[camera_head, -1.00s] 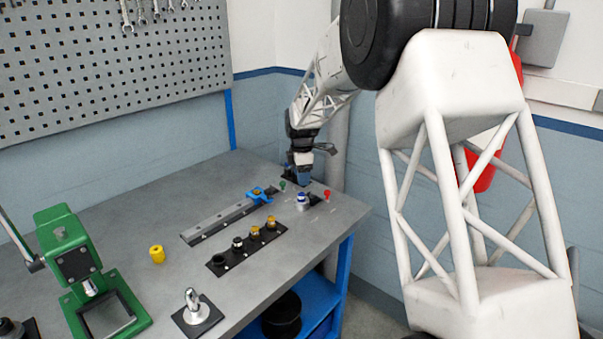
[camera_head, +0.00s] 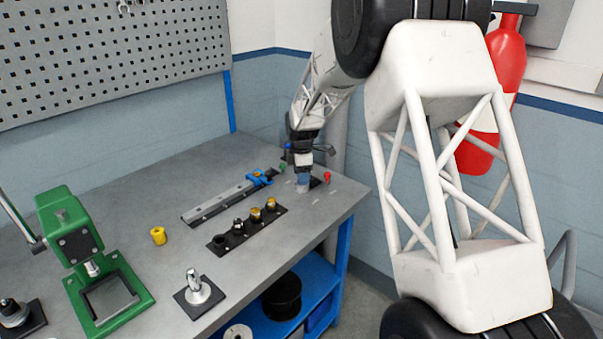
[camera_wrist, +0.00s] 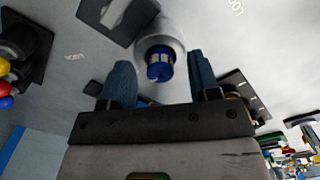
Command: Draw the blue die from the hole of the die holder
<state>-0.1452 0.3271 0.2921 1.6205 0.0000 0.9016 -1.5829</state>
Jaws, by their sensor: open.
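In the wrist view, the blue die (camera_wrist: 160,67) is a short blue piece with silvery sides. It sits in the mouth of a light grey round body, which looks like the die holder (camera_wrist: 172,38). My gripper (camera_wrist: 161,76) is open, with one blue finger on each side of the die and visible gaps to both. In the head view, my gripper (camera_head: 303,181) points down at the far right part of the table. It hides the die and most of the holder there. I cannot tell the height of the fingertips relative to the die.
A black rack (camera_head: 222,243) with several dark and brass pieces stands left of my gripper. A grey rail (camera_head: 222,203) with a blue clamp (camera_head: 259,178) lies behind it. A red knob (camera_head: 327,176) and a green knob (camera_head: 282,167) are close by. A yellow cylinder (camera_head: 158,236) stands farther left.

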